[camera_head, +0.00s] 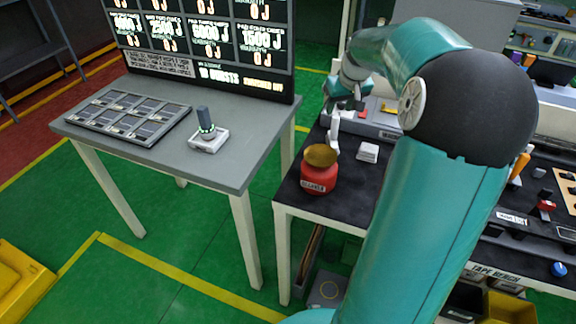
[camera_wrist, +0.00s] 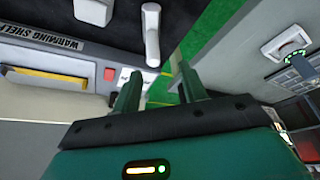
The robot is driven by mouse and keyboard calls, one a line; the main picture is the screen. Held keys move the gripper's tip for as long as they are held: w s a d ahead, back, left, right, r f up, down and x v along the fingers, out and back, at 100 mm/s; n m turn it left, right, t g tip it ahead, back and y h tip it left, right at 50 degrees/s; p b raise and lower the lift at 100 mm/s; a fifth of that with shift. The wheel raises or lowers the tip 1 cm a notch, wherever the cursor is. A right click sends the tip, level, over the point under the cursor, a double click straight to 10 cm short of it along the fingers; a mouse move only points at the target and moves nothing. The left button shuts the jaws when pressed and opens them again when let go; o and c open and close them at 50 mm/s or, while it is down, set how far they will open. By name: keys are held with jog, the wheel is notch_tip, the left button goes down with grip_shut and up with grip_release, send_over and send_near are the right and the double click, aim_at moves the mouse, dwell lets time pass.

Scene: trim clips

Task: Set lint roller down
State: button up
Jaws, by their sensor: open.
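A slim white piece with a rounded end (camera_head: 335,134), which looks like the lint roller, is at the back of the dark bench, just behind the red jar. It also shows in the wrist view (camera_wrist: 151,38), above the gap between my fingers and apart from them. I cannot tell whether it stands or lies. My gripper (camera_wrist: 158,84) is open, with nothing visible between its two green fingers. In the head view my gripper is near the bench's back left, partly hidden by my arm.
A red jar (camera_head: 319,176) with a brown lid stands at the bench's left edge. A small white block (camera_head: 368,152) lies to its right. The warming shelf (camera_wrist: 45,50) is close by. A grey table (camera_head: 226,171) stands left across a gap, bearing an upright dark handle (camera_head: 204,117).

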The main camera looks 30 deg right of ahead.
jog(key=s+a+r+n, duration=0.1)
jog(key=s+a+r, duration=0.15)
jog(key=a, duration=0.85)
jog(key=s+a+r+n, duration=0.15)
jog(key=s+a, duration=0.25)
jog(key=a, duration=0.6)
jog(key=s+a+f+t+y, duration=0.1)
jog(key=s+a, duration=1.2)
jog(key=s, duration=0.1)
jog(key=shift+s, duration=0.3)
jog(key=shift+a+f, duration=0.1)
